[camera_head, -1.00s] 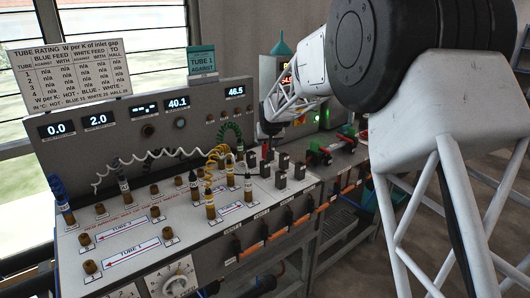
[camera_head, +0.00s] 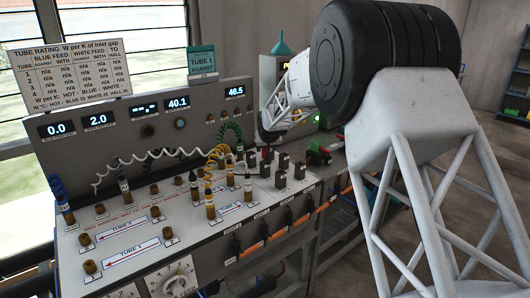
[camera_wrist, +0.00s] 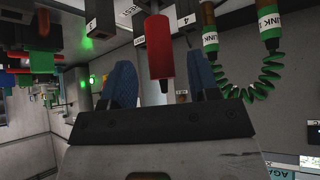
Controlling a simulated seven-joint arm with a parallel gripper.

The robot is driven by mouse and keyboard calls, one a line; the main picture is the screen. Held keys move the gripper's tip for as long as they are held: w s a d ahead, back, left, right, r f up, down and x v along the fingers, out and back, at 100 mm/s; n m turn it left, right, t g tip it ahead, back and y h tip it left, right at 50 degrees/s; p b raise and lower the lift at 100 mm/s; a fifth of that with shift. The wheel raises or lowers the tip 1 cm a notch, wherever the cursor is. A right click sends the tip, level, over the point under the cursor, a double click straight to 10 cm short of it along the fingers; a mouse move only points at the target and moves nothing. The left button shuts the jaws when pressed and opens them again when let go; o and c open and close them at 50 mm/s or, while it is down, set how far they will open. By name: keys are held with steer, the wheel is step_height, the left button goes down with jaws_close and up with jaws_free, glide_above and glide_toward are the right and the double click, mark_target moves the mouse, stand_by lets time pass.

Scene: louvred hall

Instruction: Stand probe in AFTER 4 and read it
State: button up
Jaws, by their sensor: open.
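My gripper (camera_head: 268,136) is over the back right of the sloping bench panel in the head view, its fingers small and partly hidden. In the wrist view its blue fingertips (camera_wrist: 163,85) are apart, with a red cylinder (camera_wrist: 163,45) between them. Several black blocks (camera_head: 281,179) show in the head view. I cannot read AFTER 4.
Plugs with coiled leads, including a green lead (camera_wrist: 258,90), stand beside the gripper. Lit displays (camera_head: 178,103) line the back panel; the third shows dashes. A rating card (camera_head: 68,70) and a TUBE 1 card (camera_head: 202,62) stand above. A dial (camera_head: 173,280) is at the front.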

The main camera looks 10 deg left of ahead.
mark_target(265, 150)
steer(key=shift+x, duration=1.95)
jaws_close()
